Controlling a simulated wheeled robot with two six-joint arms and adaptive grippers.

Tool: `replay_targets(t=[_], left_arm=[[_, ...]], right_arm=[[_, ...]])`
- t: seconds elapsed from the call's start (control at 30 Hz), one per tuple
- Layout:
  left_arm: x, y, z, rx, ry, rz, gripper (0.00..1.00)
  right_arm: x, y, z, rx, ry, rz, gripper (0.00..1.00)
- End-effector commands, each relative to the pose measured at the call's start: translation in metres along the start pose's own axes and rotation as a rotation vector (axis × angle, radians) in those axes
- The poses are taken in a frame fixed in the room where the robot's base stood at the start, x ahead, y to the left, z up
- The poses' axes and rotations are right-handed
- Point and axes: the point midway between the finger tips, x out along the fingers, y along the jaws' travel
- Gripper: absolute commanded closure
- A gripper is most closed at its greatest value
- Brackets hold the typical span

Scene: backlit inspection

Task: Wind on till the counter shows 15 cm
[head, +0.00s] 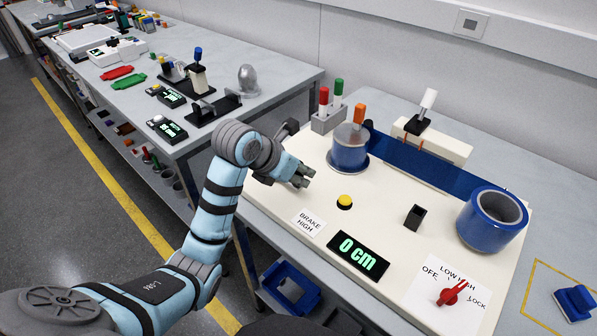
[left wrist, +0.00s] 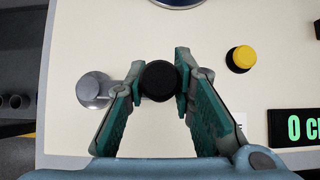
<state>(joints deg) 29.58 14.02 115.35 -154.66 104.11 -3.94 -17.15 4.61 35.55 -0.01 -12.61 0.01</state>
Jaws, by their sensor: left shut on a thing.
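The counter (head: 358,256) reads 0 cm; its edge also shows in the left wrist view (left wrist: 290,127). A blue film (head: 420,165) runs from the large blue roll (head: 488,225) at the right to the smaller spool (head: 348,158) at the left, which has an orange peg on top. My left gripper (head: 303,178) is beside the yellow button (head: 345,201). In the left wrist view its fingers are shut on a round black knob (left wrist: 160,80), with a grey hub (left wrist: 95,90) to its left. The knob is hidden in the head view. My right gripper is not in view.
A red selector (head: 452,292) stands at the board's front right, by OFF, LOW, HIGH and LOCK. Red and green pegs (head: 330,105) stand behind my gripper, and a black block (head: 414,217) right of the button.

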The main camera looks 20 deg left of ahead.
Motion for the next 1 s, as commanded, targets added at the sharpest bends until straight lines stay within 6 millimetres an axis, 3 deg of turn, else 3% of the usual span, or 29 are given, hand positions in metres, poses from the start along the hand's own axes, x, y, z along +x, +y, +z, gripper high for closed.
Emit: replay_targets(t=[0.37,0.67,1.0], left_arm=[[-0.003,0.002,0.003,0.003,-0.011,0.006,0.97],[-0.022,0.009,-0.019,0.003,-0.01,0.009,0.97],[-0.024,0.011,-0.023,0.004,-0.01,0.007,0.97]], right_arm=[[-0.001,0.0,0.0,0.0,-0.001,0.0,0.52],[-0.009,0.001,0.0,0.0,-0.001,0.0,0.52],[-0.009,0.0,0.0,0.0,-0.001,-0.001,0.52]])
